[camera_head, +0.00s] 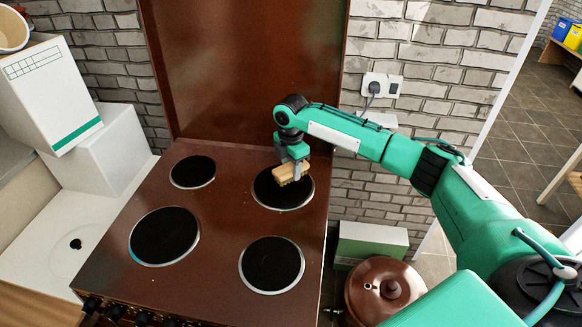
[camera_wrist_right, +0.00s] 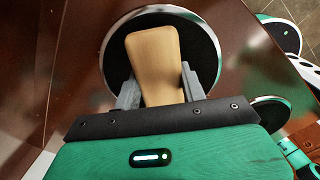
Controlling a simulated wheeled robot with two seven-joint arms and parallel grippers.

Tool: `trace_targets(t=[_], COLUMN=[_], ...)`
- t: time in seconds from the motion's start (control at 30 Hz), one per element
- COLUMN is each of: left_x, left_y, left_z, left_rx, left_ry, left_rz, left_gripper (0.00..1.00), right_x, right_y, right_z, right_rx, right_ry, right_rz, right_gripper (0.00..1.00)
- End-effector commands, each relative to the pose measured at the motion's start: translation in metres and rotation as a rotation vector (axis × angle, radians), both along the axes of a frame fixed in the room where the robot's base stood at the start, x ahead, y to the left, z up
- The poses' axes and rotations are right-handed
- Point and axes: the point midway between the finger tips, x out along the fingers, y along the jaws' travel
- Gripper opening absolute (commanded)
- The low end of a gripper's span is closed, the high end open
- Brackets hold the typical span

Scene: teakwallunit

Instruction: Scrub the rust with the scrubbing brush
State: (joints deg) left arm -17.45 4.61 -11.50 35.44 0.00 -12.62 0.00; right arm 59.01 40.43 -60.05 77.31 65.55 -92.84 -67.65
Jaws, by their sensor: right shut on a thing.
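The scrubbing brush (camera_head: 287,173) has a pale wooden back. My right gripper (camera_head: 293,163) is shut on it and holds it over the back right burner (camera_head: 283,192) of the brown stove (camera_head: 222,213). In the right wrist view the brush (camera_wrist_right: 155,62) sits between the two grey fingers of the gripper (camera_wrist_right: 160,88), with the burner (camera_wrist_right: 208,62) behind it. I cannot tell whether the bristles touch the burner. The stove surface is reddish brown all over, and I cannot make out a distinct rust patch. My left gripper is not in view.
The other burners, back left (camera_head: 192,172), front left (camera_head: 164,236) and front right (camera_head: 272,264), are bare. The raised brown lid (camera_head: 250,65) stands behind the stove. White boxes (camera_head: 50,95) stand at the left. A brown lidded pot (camera_head: 384,288) is at the right below the arm.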

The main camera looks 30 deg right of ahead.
Motion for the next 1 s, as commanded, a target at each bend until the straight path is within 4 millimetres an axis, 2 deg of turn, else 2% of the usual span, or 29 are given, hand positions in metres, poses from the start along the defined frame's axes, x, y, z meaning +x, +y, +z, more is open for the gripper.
trace_targets(t=[1.0], left_x=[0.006], left_y=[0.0], left_z=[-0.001], left_rx=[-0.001], left_ry=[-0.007], left_rz=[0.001], left_gripper=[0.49], right_x=[0.0], right_y=[0.0], right_z=[-0.014], right_rx=[0.0], right_ry=[0.0], right_rz=[-0.001], right_gripper=[0.23])
